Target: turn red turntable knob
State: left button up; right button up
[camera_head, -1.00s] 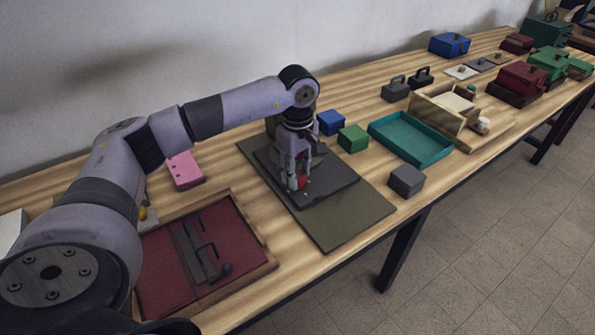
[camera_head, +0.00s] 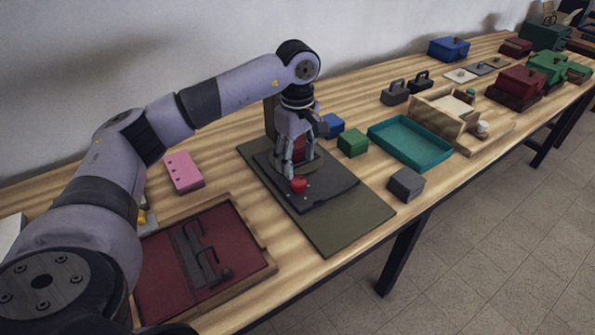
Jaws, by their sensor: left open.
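The red knob (camera_head: 298,185) sits on the dark turntable base (camera_head: 325,191), which lies on an olive mat (camera_head: 350,229). My left gripper (camera_head: 293,172) points down just behind the knob, with its fingers apart. The knob shows in front of the fingertips and looks clear of them. Part of a dark red thing shows behind the fingers, mostly hidden. My right gripper is not in view.
A blue block (camera_head: 332,125), a green block (camera_head: 352,142) and a grey block (camera_head: 406,183) stand right of the mat. A teal tray (camera_head: 432,161) lies beyond. A wooden frame with a dark red panel (camera_head: 158,277) lies front left, with a pink block (camera_head: 183,171) behind it.

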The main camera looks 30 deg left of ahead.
aim_at(298, 179)
pick_arm(q)
notch_tip(298, 179, up, 6)
jog(key=shift+r, duration=0.25)
